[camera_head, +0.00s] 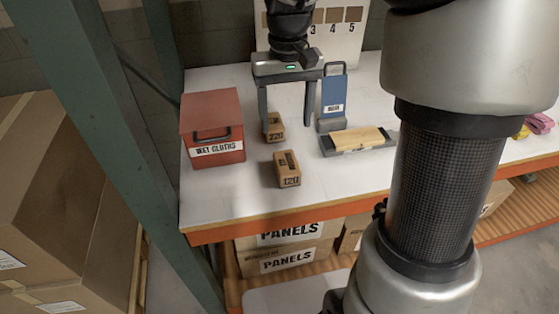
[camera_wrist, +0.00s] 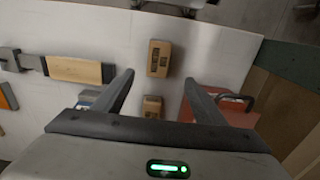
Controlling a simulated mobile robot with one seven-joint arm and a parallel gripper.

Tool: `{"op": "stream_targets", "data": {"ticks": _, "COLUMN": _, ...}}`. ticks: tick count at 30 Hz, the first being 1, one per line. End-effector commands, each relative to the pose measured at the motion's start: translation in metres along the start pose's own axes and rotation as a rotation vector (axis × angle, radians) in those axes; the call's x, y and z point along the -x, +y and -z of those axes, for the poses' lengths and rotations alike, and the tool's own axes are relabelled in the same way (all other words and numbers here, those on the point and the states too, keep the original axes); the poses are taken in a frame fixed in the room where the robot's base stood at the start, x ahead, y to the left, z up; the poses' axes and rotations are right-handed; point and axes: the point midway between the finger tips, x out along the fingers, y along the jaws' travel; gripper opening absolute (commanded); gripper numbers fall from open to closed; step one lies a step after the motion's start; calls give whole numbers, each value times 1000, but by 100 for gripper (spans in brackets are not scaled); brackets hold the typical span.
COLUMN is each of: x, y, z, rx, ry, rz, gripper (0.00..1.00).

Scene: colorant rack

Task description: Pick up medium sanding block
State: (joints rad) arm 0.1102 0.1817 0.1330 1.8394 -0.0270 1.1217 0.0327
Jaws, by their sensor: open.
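Two small tan sanding blocks are on the white tabletop. One marked 220 (camera_head: 275,129) is farther back, and one marked 120 (camera_head: 287,169) is nearer the front edge. Neither label I can read says medium. My gripper (camera_head: 286,124) points down, open and empty, its left finger near the 220 block. In the wrist view, the open fingers (camera_wrist: 160,78) show the 220 block (camera_wrist: 152,106) between them, partly hidden by the gripper body. The 120 block (camera_wrist: 158,58) lies beyond the fingertips there. I cannot tell how high the fingertips are.
A red wet cloths box (camera_head: 213,135) stands left of the blocks. A grey tool with a yellow wooden top (camera_head: 357,140) lies to the right, and a blue labelled item (camera_head: 334,96) stands behind it. A green post (camera_head: 100,130) borders the table. The front tabletop (camera_head: 240,200) is clear.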

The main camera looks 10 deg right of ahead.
Motion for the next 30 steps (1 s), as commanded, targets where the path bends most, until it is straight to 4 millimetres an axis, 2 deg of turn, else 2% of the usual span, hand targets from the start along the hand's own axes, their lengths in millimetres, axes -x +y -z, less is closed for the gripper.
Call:
{"op": "stream_targets", "data": {"ticks": 1, "x": -14, "y": 0, "z": -2, "rx": 0, "ry": -7, "rz": 0, "gripper": 65}}
{"op": "stream_targets", "data": {"ticks": 6, "x": -52, "y": 0, "z": -2, "rx": 0, "ry": -7, "rz": 1, "gripper": 65}}
{"op": "stream_targets", "data": {"ticks": 12, "x": -89, "y": 0, "z": -1, "rx": 1, "ry": -4, "rz": 1, "gripper": 65}}
{"op": "stream_targets", "data": {"ticks": 20, "x": -108, "y": 1, "z": -1, "rx": 0, "ry": -2, "rz": 0, "gripper": 65}}
{"op": "stream_targets", "data": {"ticks": 27, "x": -144, "y": 3, "z": -1, "rx": 0, "ry": -4, "rz": 1, "gripper": 65}}
{"op": "stream_targets", "data": {"ticks": 30, "x": -153, "y": 3, "z": -1, "rx": 0, "ry": -2, "rz": 1, "gripper": 65}}
